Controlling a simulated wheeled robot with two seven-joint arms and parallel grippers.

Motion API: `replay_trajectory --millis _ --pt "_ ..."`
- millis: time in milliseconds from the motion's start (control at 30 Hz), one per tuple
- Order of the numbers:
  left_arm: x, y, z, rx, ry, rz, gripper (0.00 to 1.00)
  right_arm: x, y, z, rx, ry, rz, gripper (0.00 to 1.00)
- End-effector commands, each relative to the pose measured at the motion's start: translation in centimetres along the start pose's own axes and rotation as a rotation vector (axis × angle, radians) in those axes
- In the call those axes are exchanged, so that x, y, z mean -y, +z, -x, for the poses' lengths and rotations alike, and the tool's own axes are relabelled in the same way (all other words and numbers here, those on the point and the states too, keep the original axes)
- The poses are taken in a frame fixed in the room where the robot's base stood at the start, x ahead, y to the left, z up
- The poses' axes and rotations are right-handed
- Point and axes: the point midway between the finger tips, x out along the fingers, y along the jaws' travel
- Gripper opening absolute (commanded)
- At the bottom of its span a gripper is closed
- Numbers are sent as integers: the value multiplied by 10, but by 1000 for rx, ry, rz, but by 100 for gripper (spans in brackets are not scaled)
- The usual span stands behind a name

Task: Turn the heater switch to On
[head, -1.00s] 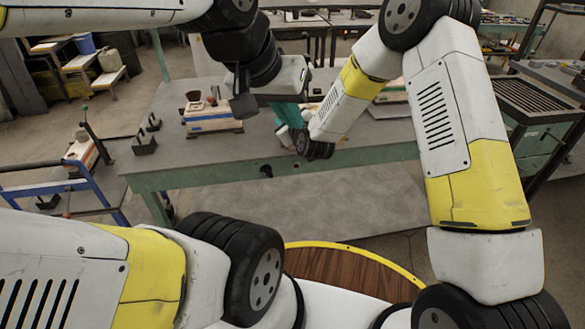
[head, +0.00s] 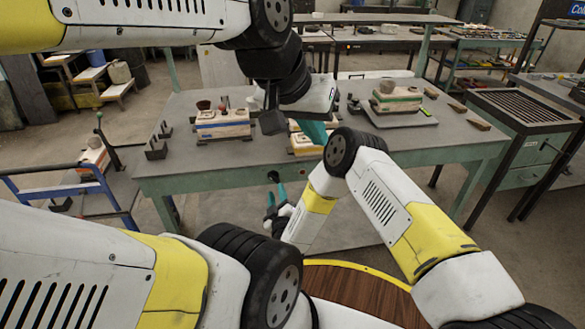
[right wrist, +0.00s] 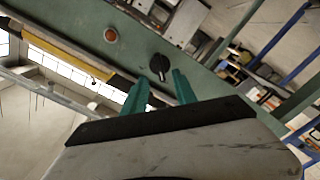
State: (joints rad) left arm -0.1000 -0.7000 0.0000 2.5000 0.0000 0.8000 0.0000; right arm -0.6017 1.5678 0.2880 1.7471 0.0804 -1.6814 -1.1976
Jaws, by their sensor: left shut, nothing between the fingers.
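The heater switch, a black knob (head: 272,177), sits on the green front rail of the workbench. In the right wrist view the knob (right wrist: 160,66) is beside a small orange lamp (right wrist: 110,35); I cannot tell its setting. My right gripper (head: 276,196) is in front of the rail just below the knob. In the right wrist view its teal fingers (right wrist: 160,90) are spread apart and empty, pointing at the knob with a gap left. My left gripper (head: 314,131) is above the bench top, shut and empty, partly hidden by its own wrist.
The workbench (head: 205,178) carries a boxed base with small bowls (head: 222,126), another base (head: 306,146) behind my left gripper, and a stacked block on a plate (head: 397,99). A blue-railed cart (head: 60,170) stands left; a grated cabinet (head: 525,107) stands right.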

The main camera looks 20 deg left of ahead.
Motion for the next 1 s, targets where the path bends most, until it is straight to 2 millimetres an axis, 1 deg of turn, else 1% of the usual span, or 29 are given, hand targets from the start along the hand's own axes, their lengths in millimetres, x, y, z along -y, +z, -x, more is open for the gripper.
replay_trajectory --millis 33,100,300,467,700,733,800,867,900,1000 --pt "0 0 0 0 0 0 0 -2 0 -9 0 5 0 34" --pt "0 0 0 0 0 0 0 -1 0 -21 0 4 -1 34" --pt "0 0 0 0 0 0 0 -1 0 -49 0 2 -2 34" --pt "0 0 0 0 0 0 0 -1 0 -58 0 1 -1 34" --pt "0 0 0 0 0 0 0 -1 0 -59 0 -1 -1 34" --pt "0 0 0 0 0 0 0 -1 0 -59 0 -1 -1 30" --pt "0 0 0 0 0 0 0 -1 0 -59 0 -1 -1 16" --pt "0 0 0 0 0 0 0 -1 0 -59 0 -1 -1 4" --pt "0 0 0 0 0 0 0 -1 0 -59 0 -1 -1 0" --pt "0 0 0 0 0 0 0 -1 0 -59 0 -1 -1 0"
